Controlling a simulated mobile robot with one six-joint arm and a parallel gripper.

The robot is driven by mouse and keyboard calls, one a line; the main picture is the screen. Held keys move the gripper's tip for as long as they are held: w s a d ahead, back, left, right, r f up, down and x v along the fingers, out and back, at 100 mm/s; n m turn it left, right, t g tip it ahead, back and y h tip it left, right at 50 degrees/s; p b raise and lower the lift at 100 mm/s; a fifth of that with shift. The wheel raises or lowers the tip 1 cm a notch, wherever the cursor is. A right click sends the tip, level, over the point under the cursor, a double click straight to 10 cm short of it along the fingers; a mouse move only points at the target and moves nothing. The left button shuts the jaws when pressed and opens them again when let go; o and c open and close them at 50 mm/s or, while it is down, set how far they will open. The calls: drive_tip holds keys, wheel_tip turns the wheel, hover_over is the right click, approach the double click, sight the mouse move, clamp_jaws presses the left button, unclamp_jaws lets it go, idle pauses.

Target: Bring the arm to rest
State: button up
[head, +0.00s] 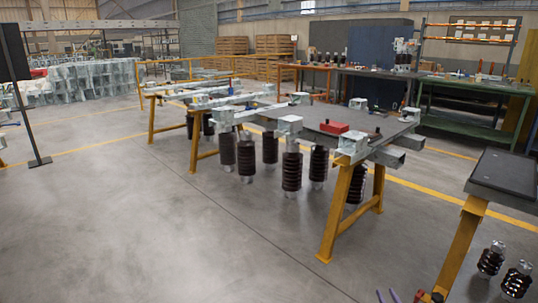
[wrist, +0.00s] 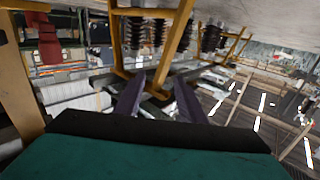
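My gripper (wrist: 160,82) shows in the wrist view as two purple fingers standing apart, with nothing between them. The gripper is open. In the head view only the purple fingertips of my gripper (head: 388,296) show at the bottom edge, over the floor. The rest of my arm is mostly out of that view. The wrist picture is upside down and shows the trestle-borne frame (wrist: 150,12) with dark ribbed insulators (wrist: 155,32) beyond the fingers.
A grey work table (head: 385,125) on yellow trestles stands ahead, with ribbed insulators (head: 292,170) hanging at its near side and a red box (head: 334,127) on top. A dark-topped table (head: 505,180) is close at right, with insulators (head: 517,280) below.

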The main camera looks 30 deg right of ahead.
drive_tip(key=w+a+r+n+t+y+p, duration=0.1)
drive_tip(key=w+a+r+n+y+p, duration=0.2)
drive_tip(key=w+a, duration=0.95)
drive_tip(key=w+a+r+y+p, duration=0.3)
drive_tip(key=w+a+r+p, duration=0.2)
drive_tip(key=w+a, duration=0.7)
drive_tip(key=w+a+g+y+p, duration=0.15)
drive_tip(key=a+p, duration=0.25)
drive_tip(key=a, duration=0.8)
drive_tip(key=w+a+g+h+p, duration=0.1)
drive_tip(key=w+a+g+p, duration=0.15)
drive_tip(key=a, duration=0.85)
drive_tip(key=s+a+f+n+g+p, duration=0.15)
drive_tip(key=s+a+g+p, duration=0.45)
drive_tip(key=s+a, duration=0.7)
drive_tip(key=s+a+g, duration=0.2)
drive_tip(key=s+g, duration=0.2)
drive_tip(key=s, duration=0.5)
drive_tip(key=s+a+r+g+y, duration=0.1)
drive_tip(key=s+g, duration=0.3)
drive_tip(key=s, duration=0.5)
drive_tip(key=s+a+r+n+g+y, duration=0.1)
drive_tip(key=s+a+g, duration=0.2)
drive_tip(key=s, duration=0.6)
drive_tip(key=shift+s+a+r+g, duration=0.3)
drive_tip(key=shift+a+g, duration=0.1)
drive_tip(key=shift+g, duration=0.2)
